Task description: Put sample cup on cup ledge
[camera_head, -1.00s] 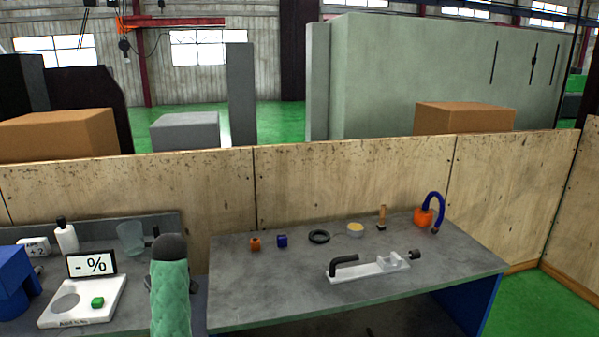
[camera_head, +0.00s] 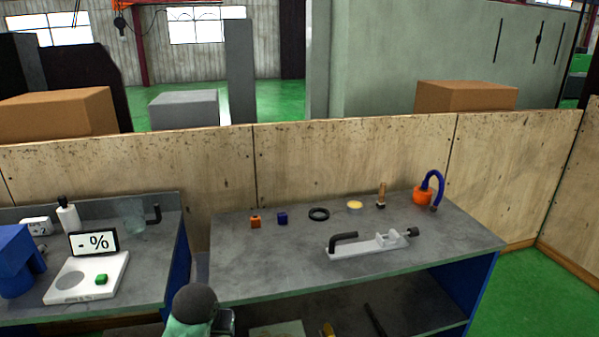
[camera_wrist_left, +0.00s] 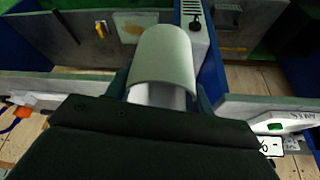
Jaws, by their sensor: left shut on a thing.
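My left gripper (camera_wrist_left: 162,90) is shut on a pale grey-green cylinder (camera_wrist_left: 164,52) in the left wrist view. The cylinder is probably the sample cup; its near part looks white, and its inside is hidden. It is clear of the benches, with a lower shelf beyond it. A translucent greenish cup (camera_head: 133,215) stands at the back of the left bench, beside a black bent bracket (camera_head: 154,214). I cannot tell which part is the cup ledge. My right gripper is out of view.
A narrow gap separates the benches.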

